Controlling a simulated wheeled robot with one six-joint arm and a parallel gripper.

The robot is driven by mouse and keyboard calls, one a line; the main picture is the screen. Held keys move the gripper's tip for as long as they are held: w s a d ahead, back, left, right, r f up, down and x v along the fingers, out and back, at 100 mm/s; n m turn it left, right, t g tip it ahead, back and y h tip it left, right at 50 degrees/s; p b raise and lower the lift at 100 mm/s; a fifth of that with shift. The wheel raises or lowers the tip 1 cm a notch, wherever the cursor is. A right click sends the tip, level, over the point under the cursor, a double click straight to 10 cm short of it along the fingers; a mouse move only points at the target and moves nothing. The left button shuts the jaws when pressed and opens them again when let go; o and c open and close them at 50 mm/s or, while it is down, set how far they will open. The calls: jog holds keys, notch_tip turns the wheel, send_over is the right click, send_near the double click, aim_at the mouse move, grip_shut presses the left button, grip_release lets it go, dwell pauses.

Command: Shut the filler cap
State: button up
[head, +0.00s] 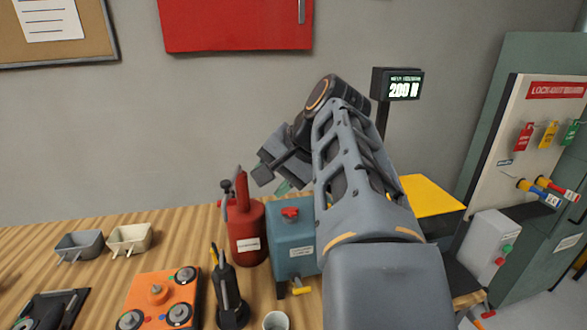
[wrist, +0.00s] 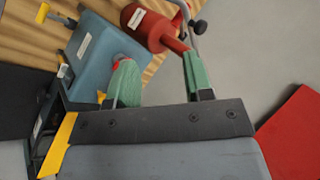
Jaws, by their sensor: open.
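A blue-grey tank (head: 292,243) with a white label stands on the wooden bench, beside a red can (head: 249,243). A red cap-like piece (head: 290,212) sits on top of the tank; I cannot tell whether it is open or shut. In the wrist view the tank (wrist: 92,50) is at upper left, and the red piece is mostly hidden behind one green finger. My gripper (head: 273,181) is above the tank and can. Its green fingers are apart with nothing held between them, as the wrist view (wrist: 158,65) shows.
The red can (wrist: 148,25) with its spout and lever stands close to the fingers. An orange box with knobs (head: 160,298), a dark pump-like tool (head: 229,295) and a white cup (head: 276,321) stand on the bench in front. A yellow panel (head: 430,196) lies right, behind my arm.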

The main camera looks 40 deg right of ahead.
jog(key=r+n+g+h+p, duration=0.1)
jog(key=r+n+p, duration=0.1)
jog(key=n+g+h, duration=0.2)
jog(key=n+h, duration=0.2)
send_near(293, 213)
jog(key=x, duration=0.8)
jog(key=shift+w+f, duration=0.15)
jog(key=shift+w, duration=0.15)
jog(key=shift+c, duration=0.3)
grip_shut()
jog(key=f+t+b, duration=0.1)
jog(key=b, duration=0.2)
jog(key=shift+s+f+h, duration=0.15)
jog(key=shift+h, duration=0.25)
jog(key=t+b, duration=0.1)
jog(key=b, duration=0.2)
jog(key=f+t+h+b, duration=0.1)
jog(key=b, duration=0.2)
jog(key=shift+s+a+f, duration=0.1)
jog(key=shift+s+a, duration=0.05)
jog(key=shift+s, duration=0.15)
jog(key=t+b, duration=0.1)
jog(key=b, duration=0.2)
jog(key=shift+s, duration=0.1)
jog(key=shift+h, duration=0.3)
